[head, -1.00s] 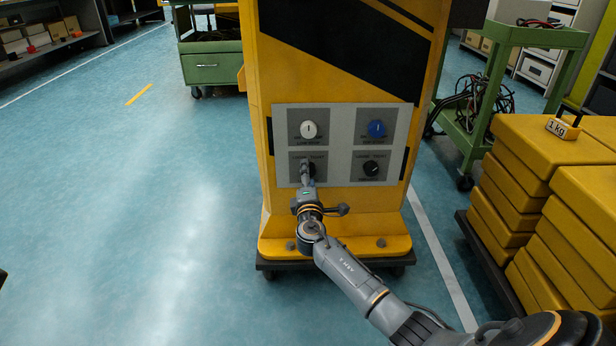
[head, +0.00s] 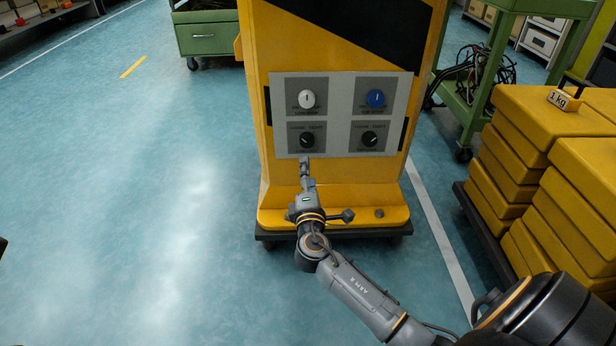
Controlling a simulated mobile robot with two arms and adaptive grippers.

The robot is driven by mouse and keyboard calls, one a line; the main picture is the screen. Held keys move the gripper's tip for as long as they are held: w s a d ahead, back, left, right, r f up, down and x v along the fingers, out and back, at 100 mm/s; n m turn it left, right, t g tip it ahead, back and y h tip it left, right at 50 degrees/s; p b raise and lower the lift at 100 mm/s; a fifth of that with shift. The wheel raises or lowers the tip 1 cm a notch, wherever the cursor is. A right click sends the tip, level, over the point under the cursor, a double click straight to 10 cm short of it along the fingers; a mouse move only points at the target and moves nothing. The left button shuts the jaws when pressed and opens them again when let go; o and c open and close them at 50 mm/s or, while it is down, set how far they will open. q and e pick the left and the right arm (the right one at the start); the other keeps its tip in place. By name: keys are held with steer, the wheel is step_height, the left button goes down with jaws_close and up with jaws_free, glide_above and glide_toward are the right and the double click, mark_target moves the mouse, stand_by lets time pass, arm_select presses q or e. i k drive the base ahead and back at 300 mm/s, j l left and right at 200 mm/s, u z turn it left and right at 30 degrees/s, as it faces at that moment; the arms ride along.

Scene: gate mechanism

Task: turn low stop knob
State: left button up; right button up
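A grey control panel (head: 340,113) on the yellow cabinet carries a white knob (head: 306,99) at upper left and a blue knob (head: 375,98) at upper right. Below them are a lower left black knob (head: 307,140) and a lower right black knob (head: 369,138), under small labels that seem to read loose and tight. The other labels are too small to read surely. My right gripper (head: 304,162) is just below the lower left black knob, at the panel's bottom edge, apart from the knobs. Its fingers look close together, but their opening is unclear. My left gripper is not in view.
The yellow cabinet (head: 330,190) stands on a dark wheeled base. Yellow weight blocks (head: 520,140) are stacked at the right, near a green cart (head: 485,80) with cables. A green drawer unit (head: 207,38) stands behind at left. The floor at left is clear.

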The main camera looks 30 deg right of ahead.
mark_target(307, 99)
steer(key=z, duration=1.3)
